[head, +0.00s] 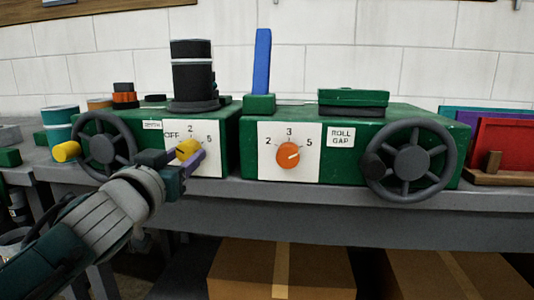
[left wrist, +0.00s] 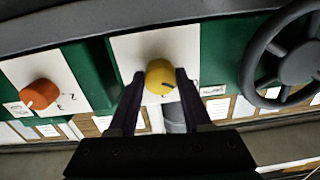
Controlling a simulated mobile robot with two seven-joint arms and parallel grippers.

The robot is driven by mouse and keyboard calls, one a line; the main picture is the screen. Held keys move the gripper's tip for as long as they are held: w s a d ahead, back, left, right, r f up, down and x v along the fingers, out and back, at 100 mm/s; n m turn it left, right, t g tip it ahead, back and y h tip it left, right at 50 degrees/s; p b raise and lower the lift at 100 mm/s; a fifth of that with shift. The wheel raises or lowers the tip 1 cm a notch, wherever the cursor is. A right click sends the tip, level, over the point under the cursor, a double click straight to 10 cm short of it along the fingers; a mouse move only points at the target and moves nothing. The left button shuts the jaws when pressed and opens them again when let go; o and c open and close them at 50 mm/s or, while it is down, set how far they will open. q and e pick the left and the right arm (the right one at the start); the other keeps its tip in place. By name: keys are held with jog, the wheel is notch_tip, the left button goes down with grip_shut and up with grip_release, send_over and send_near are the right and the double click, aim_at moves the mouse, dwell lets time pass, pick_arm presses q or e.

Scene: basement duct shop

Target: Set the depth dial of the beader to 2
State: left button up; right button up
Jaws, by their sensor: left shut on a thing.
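The yellow dial (head: 187,149) sits on a white plate (head: 212,165) on the left green machine, with marks OFF, 2 and 5 around it. The small label above OFF is too small to read. My left gripper (head: 182,162) is shut on this dial. In the left wrist view its two dark fingers flank the yellow dial (left wrist: 160,77). The dial's dark pointer line slants to the lower right in that rotated view, seemingly between OFF and 2. In the head view the fingers partly cover the dial. My right gripper is not in view.
An orange dial (head: 289,154) with marks 2, 3 and 5 sits on the right machine, labelled ROLL GAP (head: 341,137). Dark handwheels stand left (head: 107,148) and right (head: 412,160). Cardboard boxes (head: 250,272) lie under the grey bench (head: 330,215).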

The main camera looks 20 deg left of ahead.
pick_arm(q)
grip_shut()
jog(key=shift+m, duration=0.4)
jog(key=m, duration=0.5)
jog(key=shift+a+m, duration=0.1)
jog(key=shift+m, duration=0.2)
jog(key=m, duration=0.5)
jog(key=shift+m+b, duration=0.3)
jog(key=shift+b, duration=0.1)
jog(key=o, duration=0.8)
grip_release()
jog(key=shift+o, duration=0.2)
jog(key=shift+s, duration=0.1)
